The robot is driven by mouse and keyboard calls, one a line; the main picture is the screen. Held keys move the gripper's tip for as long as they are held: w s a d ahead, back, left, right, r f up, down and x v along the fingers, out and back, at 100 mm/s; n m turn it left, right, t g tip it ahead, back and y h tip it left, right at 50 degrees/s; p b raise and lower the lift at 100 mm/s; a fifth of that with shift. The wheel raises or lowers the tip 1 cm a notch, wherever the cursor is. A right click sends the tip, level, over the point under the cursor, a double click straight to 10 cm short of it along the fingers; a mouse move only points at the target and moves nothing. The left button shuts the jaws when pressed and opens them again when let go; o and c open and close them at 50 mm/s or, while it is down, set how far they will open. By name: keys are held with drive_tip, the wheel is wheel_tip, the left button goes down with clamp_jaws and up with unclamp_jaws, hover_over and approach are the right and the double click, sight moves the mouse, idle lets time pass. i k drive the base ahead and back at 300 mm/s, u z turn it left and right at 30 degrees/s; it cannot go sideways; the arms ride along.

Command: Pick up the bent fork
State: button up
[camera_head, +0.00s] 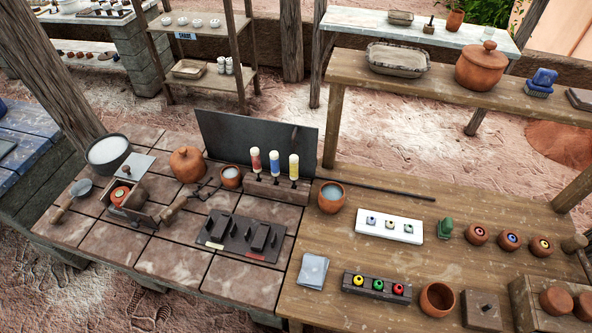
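A dark, thin metal piece with a forked, angled end (206,189) lies on the tiled top between the lidded clay pot and the black plate with blocks. It looks like the bent fork, but it is small here and I cannot be sure. A wooden handle (173,209) lies at its lower left, next to a small open box; I cannot tell whether it belongs to the fork. My gripper is not in view.
The lidded clay pot (187,164), a small clay cup (230,177) and a rack with three bottles (275,190) stand close by. The open box (129,200) is at left, the black plate (241,237) in front. A dark upright panel (250,135) stands behind. Front-left tiles are clear.

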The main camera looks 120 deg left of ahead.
sight(168, 213)
drive_tip(key=z, duration=0.6)
drive_tip(key=k, duration=0.15)
drive_tip(key=z, duration=4.25)
drive_tip(key=k, duration=0.15)
drive_tip(key=z, duration=0.55)
drive_tip(key=i, duration=1)
drive_tip(key=z, duration=0.25)
